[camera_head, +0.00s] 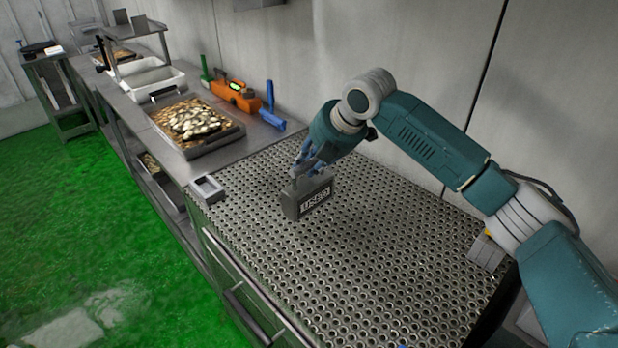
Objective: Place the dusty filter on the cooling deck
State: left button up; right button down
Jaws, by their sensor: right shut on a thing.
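A dark grey block with a handle and a white-lettered label, which I take to be the dusty filter (308,199), is at the left part of a perforated metal deck (400,250), which looks like the cooling deck. My right gripper (301,172) is above the filter, shut on its handle. The filter is upright. Its lower edge looks at or very near the deck surface; I cannot tell whether it touches. The fingertips are partly hidden against the handle. My left gripper is not in view.
A small grey box (206,189) sits at the deck's left corner. A tray of pale pieces (195,122), an orange tool (236,95) and a blue tool (271,112) lie on the counter behind. The deck's middle and front are clear.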

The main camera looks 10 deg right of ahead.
aim_at(309, 179)
jog(key=shift+f+p, duration=0.35)
jog(key=shift+f, duration=2.45)
jog(key=c, duration=1.5)
grip_release()
jog(key=shift+o, duration=0.2)
jog(key=shift+s+r, duration=0.1)
jog(key=shift+r, duration=0.1)
jog(key=b+v, duration=0.1)
jog(key=v, duration=1)
jog(key=shift+s+r+b, duration=0.15)
jog(key=shift+r+b, duration=0.2)
jog(key=shift+d, duration=0.1)
